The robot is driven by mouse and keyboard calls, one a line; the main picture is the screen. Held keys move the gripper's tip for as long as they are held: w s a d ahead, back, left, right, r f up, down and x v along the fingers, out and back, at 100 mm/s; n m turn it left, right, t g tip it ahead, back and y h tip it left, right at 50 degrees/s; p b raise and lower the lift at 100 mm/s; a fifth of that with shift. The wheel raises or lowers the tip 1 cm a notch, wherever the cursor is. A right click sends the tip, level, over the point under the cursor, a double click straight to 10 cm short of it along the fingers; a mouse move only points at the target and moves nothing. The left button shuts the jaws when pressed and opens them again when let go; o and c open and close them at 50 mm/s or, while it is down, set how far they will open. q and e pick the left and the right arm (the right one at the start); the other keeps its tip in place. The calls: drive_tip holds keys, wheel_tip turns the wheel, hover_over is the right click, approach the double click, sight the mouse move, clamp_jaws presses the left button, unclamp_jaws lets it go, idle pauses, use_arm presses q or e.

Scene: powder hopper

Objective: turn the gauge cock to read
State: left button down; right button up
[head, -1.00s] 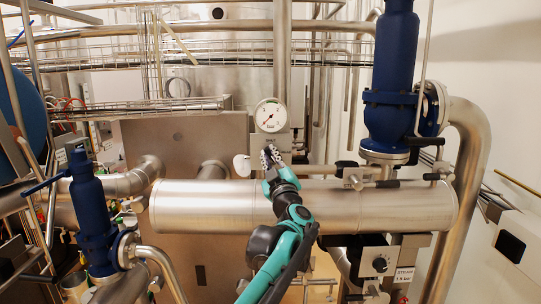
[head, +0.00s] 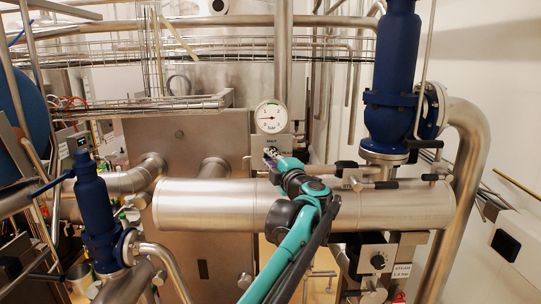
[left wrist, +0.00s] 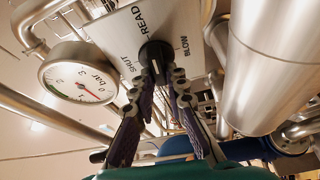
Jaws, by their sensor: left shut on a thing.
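The gauge cock is a black knob (left wrist: 156,56) on a pale plate (left wrist: 118,36) marked SHUT, READ and BLOW in the left wrist view. My left gripper (left wrist: 162,78) is shut on the knob, one finger on each side. A small white mark shows on the knob, but I cannot tell which word it points to. In the head view my left gripper (head: 271,154) is at the plate below the round gauge (head: 270,117), and hides the knob. The gauge, marked in bar, also shows in the left wrist view (left wrist: 78,72). My right gripper is not in view.
A thick horizontal steel cylinder (head: 205,206) lies just below and in front of the plate. Black-handled valves (head: 381,184) are to the right, near a blue valve body (head: 392,75). A second blue valve (head: 95,205) stands at the left.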

use_arm(q)
drive_tip(key=shift+n+g, duration=0.3)
drive_tip(key=shift+n, duration=0.2)
drive_tip(key=shift+f, duration=0.1)
drive_tip(key=c, duration=1.5)
unclamp_jaws()
drive_tip(key=shift+a, duration=0.1)
drive_tip(key=shift+c, duration=0.2)
drive_tip(key=v, duration=1.2)
drive_tip(key=shift+a, duration=0.1)
